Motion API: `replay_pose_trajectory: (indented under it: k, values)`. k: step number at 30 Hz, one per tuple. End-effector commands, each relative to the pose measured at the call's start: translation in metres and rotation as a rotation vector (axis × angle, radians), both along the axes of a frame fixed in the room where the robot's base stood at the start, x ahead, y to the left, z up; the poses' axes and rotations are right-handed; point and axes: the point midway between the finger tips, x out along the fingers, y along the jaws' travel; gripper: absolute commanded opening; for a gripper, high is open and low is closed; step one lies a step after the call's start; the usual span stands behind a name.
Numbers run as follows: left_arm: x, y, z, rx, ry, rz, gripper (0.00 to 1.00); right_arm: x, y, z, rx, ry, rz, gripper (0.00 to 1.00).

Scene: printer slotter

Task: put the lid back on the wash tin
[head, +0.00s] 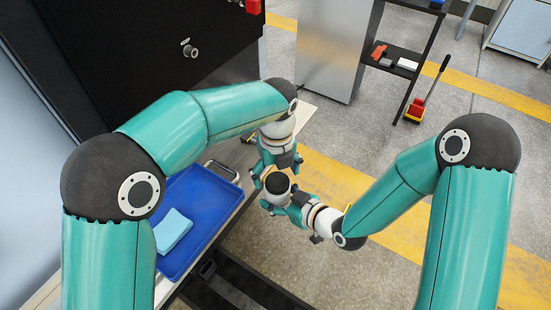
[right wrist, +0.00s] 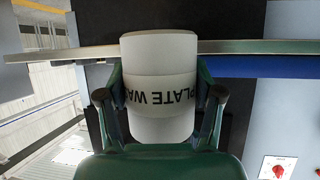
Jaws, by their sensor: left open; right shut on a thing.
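The wash tin (head: 277,183) is held off the floor in the middle of the head view, showing a dark round top. I cannot tell whether that dark top is the lid or the open mouth. In the right wrist view the tin (right wrist: 160,55) is white with upside-down black lettering, part of it hidden by my gripper. My right gripper (head: 279,198) is shut around the tin's side, with a green finger on each side in the right wrist view. My left gripper (head: 277,171) is open just above and beside the tin's top. No separate lid shows.
A blue tray (head: 209,186) with a folded light-blue cloth (head: 172,231) lies on the bench at left. A dark cabinet (head: 150,55) stands behind. The floor at right is open, with a metal cabinet (head: 332,45) and a shelf (head: 395,58) further back.

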Motion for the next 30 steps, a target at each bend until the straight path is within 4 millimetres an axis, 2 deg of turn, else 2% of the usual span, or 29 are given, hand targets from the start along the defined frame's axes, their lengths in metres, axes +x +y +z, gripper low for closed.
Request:
replay_pose_trajectory:
  k: [5,12,18,23,30]
  values:
    - [0.001,-0.001,0.026,-0.003,-0.005,0.001,0.87,0.001,0.000,0.001,0.000,-0.002,0.000,0.00]
    - [0.002,-0.001,0.074,-0.004,-0.006,0.000,0.87,0.001,0.000,0.001,0.000,-0.002,0.000,0.00]
    - [0.003,-0.001,0.103,-0.003,-0.004,0.000,0.87,0.001,0.000,0.001,0.000,-0.002,0.000,0.00]
    - [0.002,0.000,0.113,-0.002,-0.002,-0.001,0.87,0.001,0.000,0.001,0.000,-0.002,0.000,0.00]
    - [0.002,0.000,0.114,-0.002,-0.002,-0.001,0.87,0.001,0.000,0.001,0.000,-0.002,0.000,0.00]
